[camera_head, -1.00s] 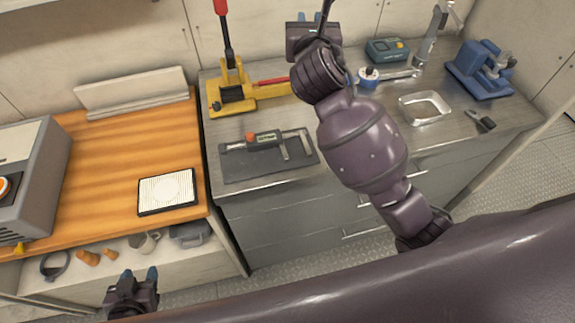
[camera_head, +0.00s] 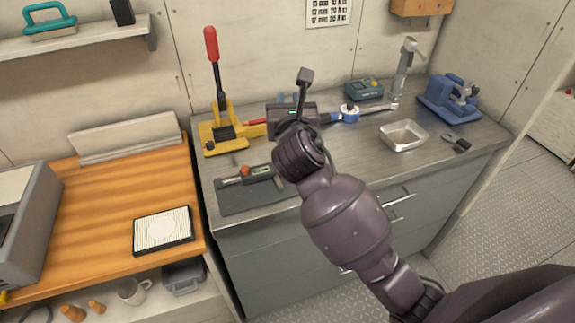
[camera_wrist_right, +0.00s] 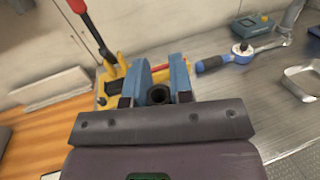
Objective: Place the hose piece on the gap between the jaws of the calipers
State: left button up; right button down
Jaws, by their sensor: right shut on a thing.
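The digital calipers (camera_head: 243,177), dark with an orange-red part, lie on a dark mat (camera_head: 240,203) on the steel counter. Their right end, with the jaws, is partly hidden by my right arm. My right gripper (camera_head: 287,98) is above the counter, behind the calipers in the head view. In the right wrist view, its blue fingers (camera_wrist_right: 157,84) are shut on the hose piece (camera_wrist_right: 158,95), a short dark tube with its open end showing. The hose piece is hidden in the head view. My left gripper is out of view.
A yellow press (camera_head: 222,133) with a red-topped lever stands behind the calipers. A blue-handled wrench (camera_head: 346,114), a metal tray (camera_head: 403,136) and a blue vise-like tool (camera_head: 447,98) are to the right. A white-topped pad (camera_head: 163,231) lies on the wooden counter at left.

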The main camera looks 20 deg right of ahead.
notch_tip(320, 180, down, 15)
jog(key=b, duration=0.4)
jog(key=shift+r, duration=0.2)
jog(key=shift+f, duration=0.35)
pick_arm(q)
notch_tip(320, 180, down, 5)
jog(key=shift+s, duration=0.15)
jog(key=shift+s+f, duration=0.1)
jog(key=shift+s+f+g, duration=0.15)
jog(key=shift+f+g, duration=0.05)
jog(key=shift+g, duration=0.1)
pick_arm(e)
jog(key=c, duration=1)
grip_release()
jog(key=shift+f, duration=0.1)
